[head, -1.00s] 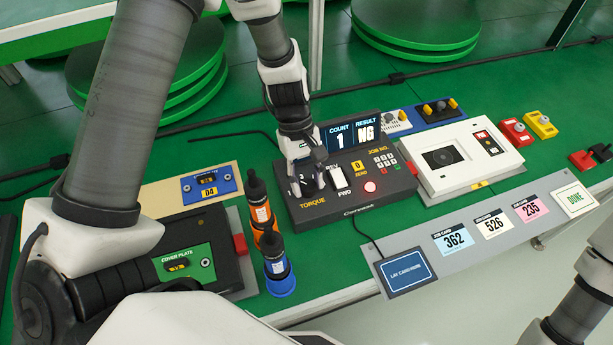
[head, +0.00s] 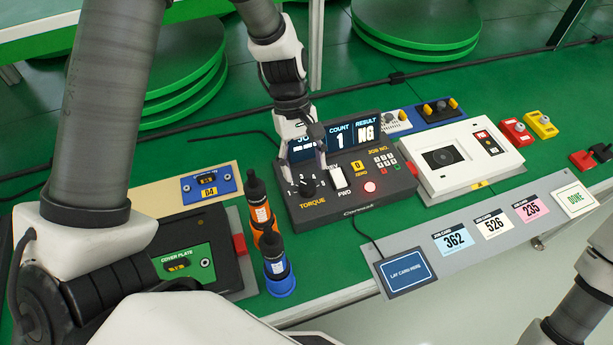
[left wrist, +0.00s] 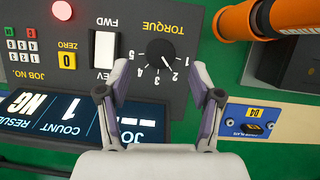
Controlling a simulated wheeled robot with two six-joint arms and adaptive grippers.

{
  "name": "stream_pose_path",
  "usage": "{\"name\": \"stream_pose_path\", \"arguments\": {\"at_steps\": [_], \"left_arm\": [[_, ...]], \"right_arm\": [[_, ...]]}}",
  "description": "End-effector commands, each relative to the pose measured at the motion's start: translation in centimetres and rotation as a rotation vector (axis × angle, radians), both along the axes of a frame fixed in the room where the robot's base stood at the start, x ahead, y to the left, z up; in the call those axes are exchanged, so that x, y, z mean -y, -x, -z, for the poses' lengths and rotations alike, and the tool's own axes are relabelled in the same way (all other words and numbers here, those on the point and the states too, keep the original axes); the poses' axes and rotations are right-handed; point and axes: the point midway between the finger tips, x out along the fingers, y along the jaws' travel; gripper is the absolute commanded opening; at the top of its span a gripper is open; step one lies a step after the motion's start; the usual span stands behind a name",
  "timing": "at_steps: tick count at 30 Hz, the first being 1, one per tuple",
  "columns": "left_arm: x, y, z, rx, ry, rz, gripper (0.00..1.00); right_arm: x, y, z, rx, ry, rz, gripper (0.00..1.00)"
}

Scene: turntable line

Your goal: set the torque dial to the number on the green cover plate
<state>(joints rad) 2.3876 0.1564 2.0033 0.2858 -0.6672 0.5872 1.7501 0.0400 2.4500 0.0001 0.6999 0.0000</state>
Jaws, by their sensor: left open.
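In the left wrist view the gripper (left wrist: 163,88) has fingers spread. The green cover plate (head: 198,254) lies on a dark case at left; its small yellow label is too small to read.
The controller's screen (head: 341,134) shows COUNT 1 and RESULT NG. A white rocker switch (head: 337,178) stands right beside the dial. A blue plate (head: 209,185) reads 04.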

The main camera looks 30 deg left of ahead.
Motion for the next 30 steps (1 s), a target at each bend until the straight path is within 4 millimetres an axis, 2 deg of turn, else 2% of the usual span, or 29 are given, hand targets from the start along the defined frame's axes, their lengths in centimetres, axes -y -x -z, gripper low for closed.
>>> {"name": "stream_pose_path", "arguments": {"at_steps": [3,9,13,26,30], "left_arm": [[-1.0,-0.9,-3.0,0.006,0.001,0.000,0.65],[-2.2,-1.7,-6.5,0.002,0.000,0.001,0.65],[-2.4,-1.8,-7.1,0.000,-0.001,0.000,0.65],[-2.4,-1.8,-7.1,-0.001,-0.001,0.001,0.65],[-2.4,-1.8,-8.8,0.000,-0.001,0.000,0.65]], "right_arm": [[0.0,0.0,0.0,0.000,0.000,0.000,0.62],[0.0,0.0,0.0,0.000,0.000,0.000,0.62],[0.0,0.0,0.0,0.000,0.000,0.000,0.62],[0.0,0.0,0.0,0.000,0.000,0.000,0.62],[0.0,0.0,-1.7,0.000,0.000,0.000,0.62]]}}
